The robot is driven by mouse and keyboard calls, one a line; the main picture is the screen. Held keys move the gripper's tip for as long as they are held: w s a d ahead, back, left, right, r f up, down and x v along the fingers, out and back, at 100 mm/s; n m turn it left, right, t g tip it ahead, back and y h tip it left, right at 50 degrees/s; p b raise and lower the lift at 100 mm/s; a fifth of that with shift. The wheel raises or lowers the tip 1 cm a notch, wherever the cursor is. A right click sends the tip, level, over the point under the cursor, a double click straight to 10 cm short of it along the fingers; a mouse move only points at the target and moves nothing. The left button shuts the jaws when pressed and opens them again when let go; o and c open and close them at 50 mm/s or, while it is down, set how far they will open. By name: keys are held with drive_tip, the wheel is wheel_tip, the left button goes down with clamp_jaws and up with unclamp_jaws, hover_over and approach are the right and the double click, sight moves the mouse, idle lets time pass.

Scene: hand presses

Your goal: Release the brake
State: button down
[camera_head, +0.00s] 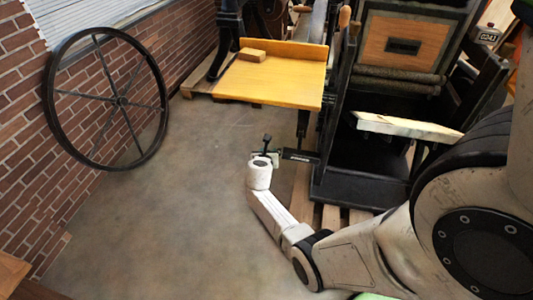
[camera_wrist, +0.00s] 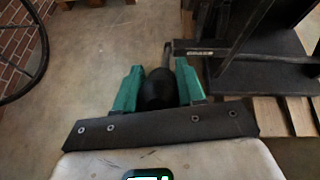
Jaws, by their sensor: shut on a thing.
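A dark bar with a small pale label (camera_head: 300,155) sticks out to the left from the foot of the press; I take it for the brake lever, though the lettering is too small to read. It also shows in the wrist view (camera_wrist: 200,51). A round black knob (camera_wrist: 158,90) sits at its end, between the green fingers of my gripper (camera_wrist: 160,78). My gripper is shut on this knob. In the head view my gripper (camera_head: 265,155) is small, at the left end of the bar, and the fingers' contact is hard to see.
A black-framed press (camera_head: 400,100) stands on a wooden pallet to the right. A yellow wooden table (camera_head: 275,85) with a wood block (camera_head: 252,55) overhangs behind my gripper. A large spoked wheel (camera_head: 60,115) stands by the brick wall at left. The concrete floor between is clear.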

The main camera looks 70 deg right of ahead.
drive_tip(key=shift+w+d+r+y+p, duration=0.2)
drive_tip(key=shift+d+r+p, duration=0.4)
drive_tip(key=shift+p, duration=0.15)
drive_tip(key=shift+w+d+r+y+p, duration=0.2)
drive_tip(key=shift+d+r+p, duration=0.3)
drive_tip(key=shift+p, duration=0.25)
drive_tip(key=shift+d+r, duration=0.1)
drive_tip(key=shift+r, duration=0.15)
drive_tip(key=c, duration=1.1)
unclamp_jaws()
drive_tip(key=o, duration=0.4)
drive_tip(key=shift+s+f, duration=0.2)
drive_tip(key=p+v, duration=0.4)
drive_tip(key=v, duration=0.6)
drive_tip(key=shift+a+r, duration=0.25)
drive_tip(key=shift+a, duration=0.05)
